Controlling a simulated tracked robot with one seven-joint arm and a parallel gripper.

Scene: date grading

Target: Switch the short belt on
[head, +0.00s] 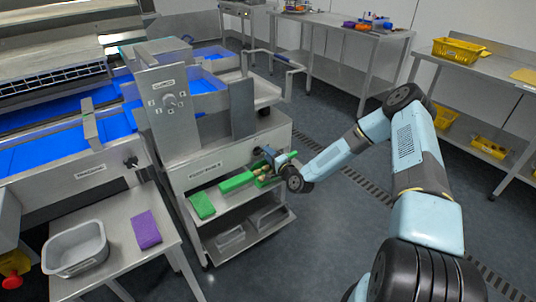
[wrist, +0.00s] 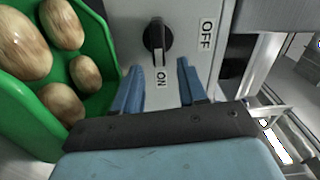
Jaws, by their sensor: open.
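A black rotary switch (wrist: 157,40) sits on a grey panel in the wrist view. The ON label (wrist: 161,77) is below it and the OFF label (wrist: 207,33) is to its right. The switch's bar lies in line with ON, with a pale mark at its lower end. My gripper (wrist: 158,70) is open, its blue fingers either side of the ON label, just below the switch and apart from it. I cannot tell which belt is the short one.
A green tray of dates (wrist: 98,105) is close left of my gripper. A green block (head: 202,205) lies on the cart (head: 205,178). Blue belts (head: 110,125) run at the left. A grey bin (head: 75,248) and purple block (head: 146,229) are on the near table.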

